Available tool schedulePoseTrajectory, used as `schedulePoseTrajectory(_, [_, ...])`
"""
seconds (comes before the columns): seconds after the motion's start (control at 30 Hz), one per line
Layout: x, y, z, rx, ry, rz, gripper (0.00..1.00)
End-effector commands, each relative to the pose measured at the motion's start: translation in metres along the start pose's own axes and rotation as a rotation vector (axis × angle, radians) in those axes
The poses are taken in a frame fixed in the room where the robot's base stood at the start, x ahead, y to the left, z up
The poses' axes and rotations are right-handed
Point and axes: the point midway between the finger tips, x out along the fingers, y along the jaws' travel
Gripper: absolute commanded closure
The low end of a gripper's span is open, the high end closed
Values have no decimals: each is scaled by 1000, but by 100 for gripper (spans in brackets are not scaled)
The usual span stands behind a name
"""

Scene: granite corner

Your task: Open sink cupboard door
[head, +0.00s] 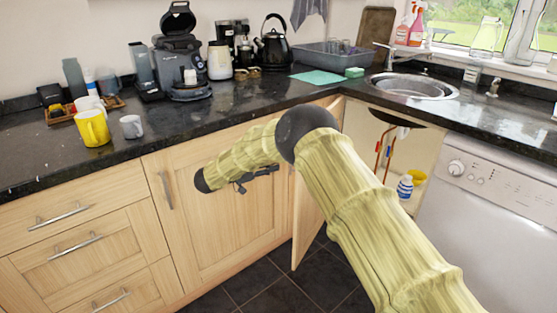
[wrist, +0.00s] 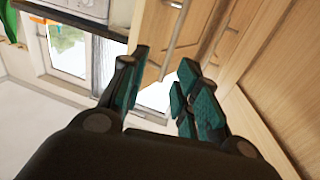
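The sink cupboard door (head: 308,220) is pale wood and stands swung out from the left side of the sink cupboard opening (head: 408,150). My arm hides part of the door. Pipes show inside the opening in the head view. My gripper (head: 268,171) is left of the door, in front of the neighbouring closed cupboard, and is partly hidden by my arm. In the wrist view my gripper (wrist: 163,72) has its fingers apart with nothing held between them. A pale wooden door with a bar handle (wrist: 177,35) shows just beyond the fingertips.
A closed cupboard (head: 220,215) and drawers (head: 80,240) line the left. A white dishwasher (head: 490,215) stands right of the opening. A blue-and-white bottle (head: 405,187) and yellow container (head: 418,175) are inside the cupboard. Dark floor tiles (head: 275,295) are clear.

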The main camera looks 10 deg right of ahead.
Motion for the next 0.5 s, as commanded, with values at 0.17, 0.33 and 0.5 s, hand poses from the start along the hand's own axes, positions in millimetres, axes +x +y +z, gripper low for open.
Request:
schedulePoseTrajectory(0.17, [-7, 0, 1, -1, -1, 1, 68])
schedulePoseTrajectory(0.33, [-8, 0, 1, -1, -1, 1, 68])
schedulePoseTrajectory(0.5, [-7, 0, 4, -3, 0, -7, 87])
